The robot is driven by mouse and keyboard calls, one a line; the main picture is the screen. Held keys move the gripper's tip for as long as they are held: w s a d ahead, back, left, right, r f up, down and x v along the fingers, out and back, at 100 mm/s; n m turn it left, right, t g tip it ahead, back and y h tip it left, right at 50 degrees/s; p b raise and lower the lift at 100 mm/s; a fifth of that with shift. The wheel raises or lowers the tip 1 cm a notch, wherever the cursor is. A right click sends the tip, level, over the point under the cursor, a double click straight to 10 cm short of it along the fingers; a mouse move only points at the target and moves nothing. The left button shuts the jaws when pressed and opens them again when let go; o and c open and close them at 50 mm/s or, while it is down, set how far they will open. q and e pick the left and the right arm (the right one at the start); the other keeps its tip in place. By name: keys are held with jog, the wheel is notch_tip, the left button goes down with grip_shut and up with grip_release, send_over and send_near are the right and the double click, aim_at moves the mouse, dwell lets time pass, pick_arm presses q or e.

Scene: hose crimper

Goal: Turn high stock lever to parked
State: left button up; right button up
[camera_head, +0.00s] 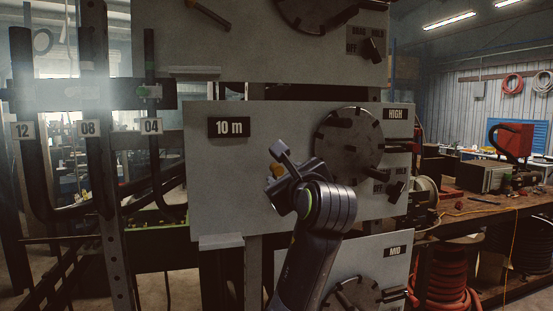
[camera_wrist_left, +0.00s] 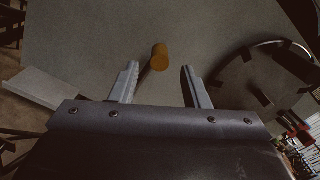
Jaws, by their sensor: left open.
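The high stock lever shows as an orange-yellow handle end (camera_head: 277,170) on the grey panel marked HIGH (camera_head: 230,190), left of the dark round disc (camera_head: 349,142). In the left wrist view the orange knob (camera_wrist_left: 160,57) stands on a short dark stem between my open fingers, slightly closer to the left finger. My left gripper (camera_head: 285,162) is in front of the panel at the lever; its two grey fingers are apart (camera_wrist_left: 158,84), with a gap to the knob. The arm hides most of the lever in the head view. My right gripper is not in view.
A small dark switch (camera_head: 396,191) with HOLD and OFF labels sits below the disc. Similar panels lie above and below, the lower marked MID (camera_head: 394,251). A small ledge (camera_head: 221,241) juts below the HIGH panel. Hooks labelled 12, 08 and 04 stand left; a workbench stands right.

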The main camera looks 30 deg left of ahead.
aim_at(278, 170)
pick_arm(q)
jog(key=p+x, duration=0.2)
jog(key=x, duration=0.3)
jog(key=shift+w+a, duration=0.25)
jog(key=shift+a, duration=0.1)
jog(key=shift+w+a, duration=0.3)
grip_shut()
